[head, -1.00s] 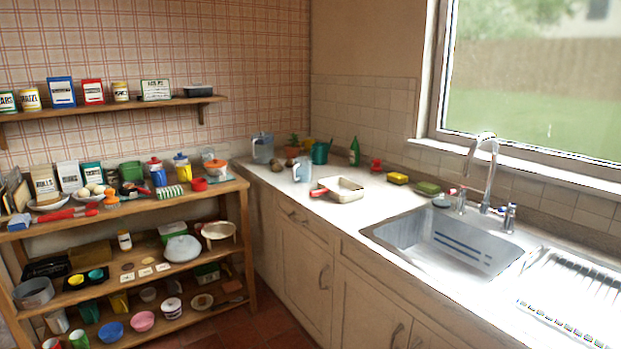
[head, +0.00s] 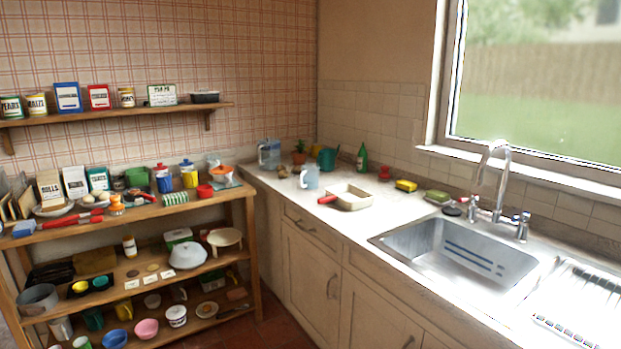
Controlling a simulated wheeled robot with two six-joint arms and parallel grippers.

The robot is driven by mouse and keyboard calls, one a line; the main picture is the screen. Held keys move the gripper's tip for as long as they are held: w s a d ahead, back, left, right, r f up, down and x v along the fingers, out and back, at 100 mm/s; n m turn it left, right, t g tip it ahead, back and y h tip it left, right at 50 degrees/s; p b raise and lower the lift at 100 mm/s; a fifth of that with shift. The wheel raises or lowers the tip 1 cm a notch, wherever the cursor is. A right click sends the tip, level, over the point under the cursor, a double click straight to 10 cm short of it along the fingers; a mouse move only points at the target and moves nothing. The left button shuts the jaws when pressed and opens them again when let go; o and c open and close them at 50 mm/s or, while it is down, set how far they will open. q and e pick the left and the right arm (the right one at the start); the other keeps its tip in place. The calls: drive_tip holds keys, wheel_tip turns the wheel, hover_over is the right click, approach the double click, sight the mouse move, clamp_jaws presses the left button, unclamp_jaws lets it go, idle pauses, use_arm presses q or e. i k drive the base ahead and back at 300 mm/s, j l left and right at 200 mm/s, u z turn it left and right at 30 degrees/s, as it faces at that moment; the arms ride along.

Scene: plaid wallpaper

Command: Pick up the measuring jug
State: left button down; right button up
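A small translucent pale-blue jug (head: 310,177) with a handle stands upright on the countertop, just behind and left of a cream baking tin; it looks like the measuring jug. A larger clear jug (head: 269,154) with a bluish top stands farther back in the counter's corner. Both are too small here to make out any scale marks. Neither of my grippers is in view.
The cream tin (head: 350,197) with a red handle lies near the counter's front edge. A teal pot (head: 327,159), a green bottle (head: 362,158) and a potted plant (head: 299,153) stand behind. The sink (head: 450,250) is right. A crowded wooden shelf unit (head: 245,196) stands left.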

sight(309, 176)
drive_tip(key=i+j+z, duration=0.35)
drive_tip(key=i+j, duration=0.9)
